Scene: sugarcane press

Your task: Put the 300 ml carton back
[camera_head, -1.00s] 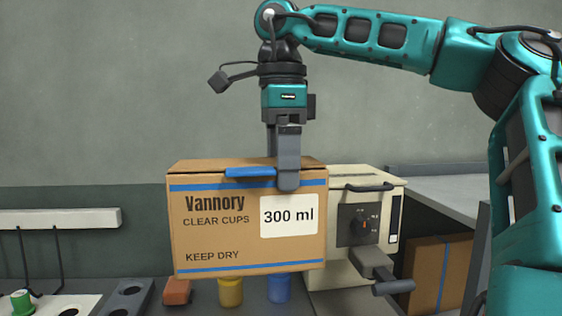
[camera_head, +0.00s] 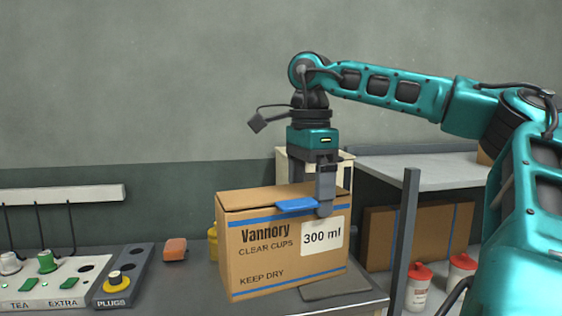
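The 300 ml carton (camera_head: 270,255) is a brown box with blue tape, marked Vannory Clear Cups. It is over the right end of the grey counter; whether its base touches the counter I cannot tell. My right gripper (camera_head: 324,205) points down at the carton's top front edge, with one finger in front of the face beside a blue strip (camera_head: 297,205). It is shut on the carton's upper edge; its other finger is hidden. My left gripper is not in view.
A shelf unit (camera_head: 430,172) with a grey post (camera_head: 404,240) stands at the right, holding another brown carton (camera_head: 425,235) and red-capped bottles (camera_head: 418,288). The cream press (camera_head: 284,168) is mostly hidden behind the carton. An orange block (camera_head: 175,249) and plugs tray (camera_head: 124,275) lie left.

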